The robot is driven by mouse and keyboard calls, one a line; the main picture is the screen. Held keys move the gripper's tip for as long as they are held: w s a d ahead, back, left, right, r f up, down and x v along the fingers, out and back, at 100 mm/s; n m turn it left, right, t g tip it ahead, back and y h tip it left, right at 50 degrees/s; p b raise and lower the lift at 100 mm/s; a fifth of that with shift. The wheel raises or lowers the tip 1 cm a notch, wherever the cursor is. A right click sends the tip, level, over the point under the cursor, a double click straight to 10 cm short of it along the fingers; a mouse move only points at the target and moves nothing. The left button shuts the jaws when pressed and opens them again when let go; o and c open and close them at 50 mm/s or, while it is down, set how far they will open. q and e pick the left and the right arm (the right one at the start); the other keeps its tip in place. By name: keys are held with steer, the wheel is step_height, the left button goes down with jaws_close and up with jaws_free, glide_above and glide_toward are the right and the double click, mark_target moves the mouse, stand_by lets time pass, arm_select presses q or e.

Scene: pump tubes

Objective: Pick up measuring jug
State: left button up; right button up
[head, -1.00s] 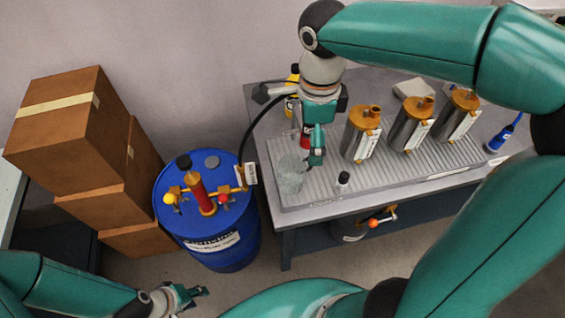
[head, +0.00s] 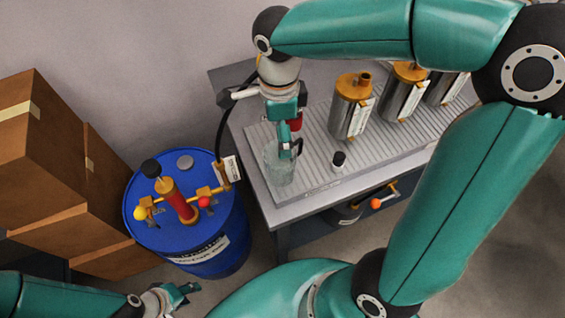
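The measuring jug (head: 279,168) is a clear, upright vessel at the left end of the ribbed grey tray on the bench. My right gripper (head: 290,149) points down at the jug's upper right side and overlaps its rim in the picture. Whether its fingers are closed on the jug wall is too small to tell. My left gripper (head: 184,294) is low at the bottom left, in front of the blue drum and far from the jug. Its fingers look apart, with nothing between them.
A blue drum (head: 217,257) with a hand pump stands left of the bench. Brown boxes (head: 40,150) are stacked at far left.

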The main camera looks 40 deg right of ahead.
glide_toward(279, 163)
steer(key=s+a+r, duration=0.2)
steer(key=s, duration=0.1)
steer(key=shift+w+d+f, duration=0.1)
steer(key=shift+f, duration=1.6)
steer(key=shift+w+f, duration=0.1)
steer(key=shift+f, duration=1.6)
steer(key=c, duration=1.1)
steer(key=shift+s, duration=0.1)
steer(key=shift+r, duration=0.15)
steer(key=shift+r, duration=0.5)
steer(key=c, duration=0.3)
step_height(279, 163, up, 2)
steer(key=shift+r+b, duration=0.1)
steer(key=shift+b, duration=0.3)
steer(key=s+a+b, duration=0.4)
steer(key=s+b, duration=0.2)
steer(key=s, duration=1.1)
steer(key=shift+s+a+b, duration=0.15)
steer(key=shift+b, duration=0.2)
